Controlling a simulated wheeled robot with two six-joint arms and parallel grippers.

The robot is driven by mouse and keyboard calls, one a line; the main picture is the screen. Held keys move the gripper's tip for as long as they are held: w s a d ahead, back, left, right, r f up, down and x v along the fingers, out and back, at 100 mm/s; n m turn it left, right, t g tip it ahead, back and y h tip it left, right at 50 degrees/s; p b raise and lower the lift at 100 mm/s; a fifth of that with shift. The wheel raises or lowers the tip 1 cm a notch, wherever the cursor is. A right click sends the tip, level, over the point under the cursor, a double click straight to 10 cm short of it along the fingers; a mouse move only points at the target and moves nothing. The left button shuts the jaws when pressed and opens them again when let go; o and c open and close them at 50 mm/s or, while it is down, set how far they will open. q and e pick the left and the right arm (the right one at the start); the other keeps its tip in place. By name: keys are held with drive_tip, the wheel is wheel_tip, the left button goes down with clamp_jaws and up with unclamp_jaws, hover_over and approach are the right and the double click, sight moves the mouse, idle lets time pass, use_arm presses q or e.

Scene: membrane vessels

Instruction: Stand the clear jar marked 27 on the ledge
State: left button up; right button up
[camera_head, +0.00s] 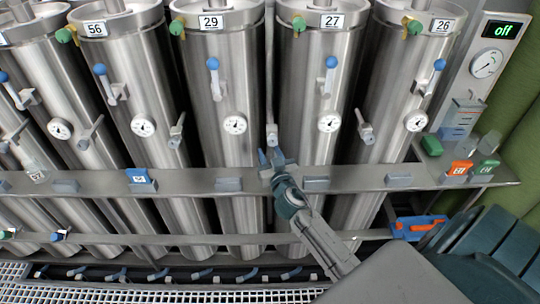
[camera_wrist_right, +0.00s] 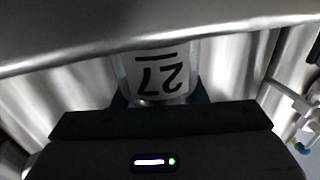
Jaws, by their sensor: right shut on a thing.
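The clear jar marked 27 (camera_wrist_right: 158,76) is between the fingers of my right gripper (camera_wrist_right: 160,98) in the right wrist view, its black number upside down there. In the head view my right gripper (camera_head: 277,162) is at the middle of the long grey ledge (camera_head: 225,178), in front of the steel vessels. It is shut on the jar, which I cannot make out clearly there. In the wrist view the jar meets a pale metal band (camera_wrist_right: 70,40); I cannot tell whether it rests on it. My left gripper is not in view.
Steel vessels labelled 56, 29, 27 (camera_head: 332,21) and 26 stand behind the ledge, with handles and gauges sticking out. The ledge carries grey blocks, a blue holder (camera_head: 140,179) and, at left, a small clear labelled thing (camera_head: 37,175). Orange (camera_head: 460,168) and green items sit at its right end.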

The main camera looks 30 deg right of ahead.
drive_tip(key=shift+f, duration=0.15)
drive_tip(key=o, duration=1.1)
drive_tip(key=b+v, duration=0.3)
drive_tip(key=v, duration=0.6)
drive_tip(key=shift+s+f, duration=0.15)
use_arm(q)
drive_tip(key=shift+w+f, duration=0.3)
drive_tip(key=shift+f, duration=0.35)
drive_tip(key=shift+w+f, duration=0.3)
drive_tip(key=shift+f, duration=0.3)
use_arm(e)
drive_tip(key=shift+v, duration=0.75)
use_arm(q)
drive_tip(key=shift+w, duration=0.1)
use_arm(e)
drive_tip(key=shift+a, duration=0.1)
